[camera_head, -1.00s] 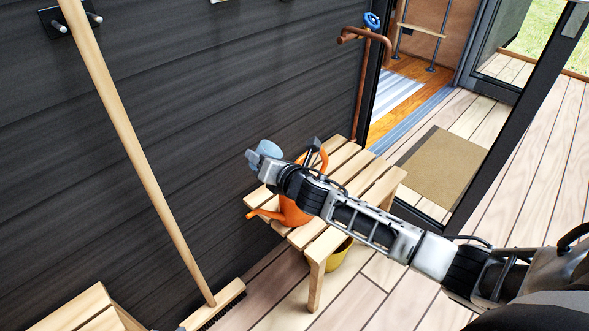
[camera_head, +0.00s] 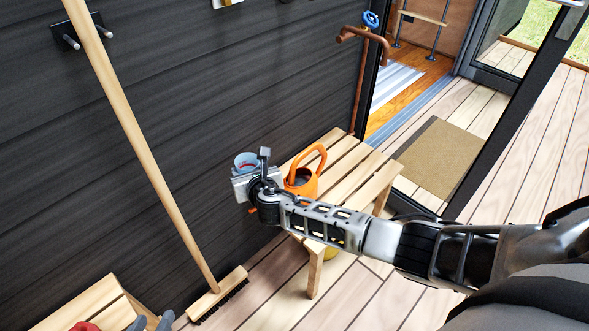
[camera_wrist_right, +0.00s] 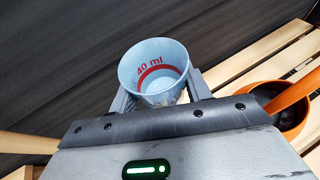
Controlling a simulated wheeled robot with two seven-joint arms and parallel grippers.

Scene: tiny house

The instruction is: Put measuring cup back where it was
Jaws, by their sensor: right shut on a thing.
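The measuring cup is a small light-blue cup with red "40 ml" lettering. My right gripper (camera_head: 250,178) is shut on the cup, with a finger on each side in the wrist view (camera_wrist_right: 160,98). What lies directly under the cup is hidden.
An orange watering can (camera_head: 303,182) stands on the wooden slatted bench (camera_head: 350,171), close to my right gripper. A broom (camera_head: 150,150) leans on the dark wall at left. Another wooden top (camera_head: 85,305) is at bottom left. A copper pipe (camera_head: 357,100) stands by the doorway.

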